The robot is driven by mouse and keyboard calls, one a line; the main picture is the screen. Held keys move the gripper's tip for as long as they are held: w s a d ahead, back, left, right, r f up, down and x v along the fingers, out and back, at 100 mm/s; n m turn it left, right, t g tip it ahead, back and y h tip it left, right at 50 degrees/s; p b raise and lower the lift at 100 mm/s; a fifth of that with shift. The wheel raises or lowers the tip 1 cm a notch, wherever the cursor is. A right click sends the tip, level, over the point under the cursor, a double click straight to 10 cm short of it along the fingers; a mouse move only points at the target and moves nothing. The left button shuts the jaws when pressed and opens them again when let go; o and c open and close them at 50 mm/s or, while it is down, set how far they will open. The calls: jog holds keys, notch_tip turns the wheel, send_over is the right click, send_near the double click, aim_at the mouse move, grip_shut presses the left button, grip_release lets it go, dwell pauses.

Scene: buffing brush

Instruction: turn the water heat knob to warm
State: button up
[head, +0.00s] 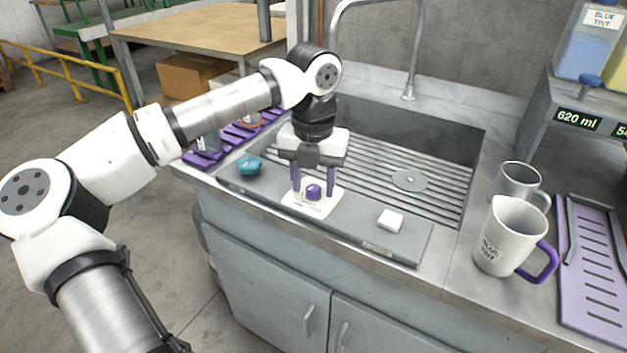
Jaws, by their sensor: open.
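A small purple knob (314,192) sits on a white plate (324,208) on the sink's front ledge; its markings are too small to read. My gripper (313,190) points down over this plate, with its two purple fingers apart, one on each side of the knob. I cannot tell whether the fingers touch it. A teal knob (249,165) is further left on the same ledge, and a white block-like piece (390,220) is to the right. I cannot tell from labels which one is the water heat knob.
The sink basin (440,175) with a ribbed floor lies behind the ledge, under a tall faucet (409,93). A white mug (500,240) and a grey mug (518,182) stand at right near a purple rack (595,265). A dispenser (568,122) is behind them.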

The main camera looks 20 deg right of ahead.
aim_at(313, 187)
notch_tip(313, 187, up, 14)
jog(key=shift+f+b, duration=0.25)
jog(key=shift+b, duration=0.1)
